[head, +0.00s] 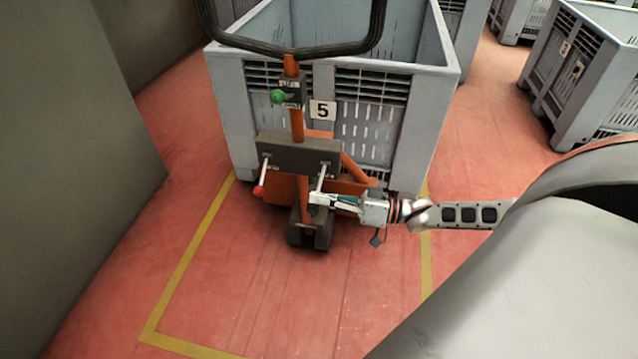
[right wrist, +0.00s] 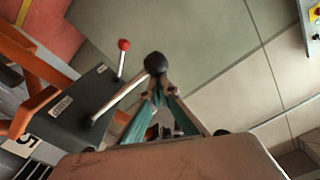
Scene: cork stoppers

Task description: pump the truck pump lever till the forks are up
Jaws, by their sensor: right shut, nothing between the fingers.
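The truck (head: 297,125) stands in front of a grey crate, with an orange mast and a dark block (head: 300,155) bearing two levers. The left lever ends in a red knob (head: 258,191). My left gripper is out of view.
The grey crate (head: 440,82) marked 5 stands behind the truck. A green knob (head: 278,97) sits on the mast below the black loop handle (head: 290,52). Yellow lines (head: 190,260) mark the red floor, which is clear in front. More crates (head: 590,85) stand at right.

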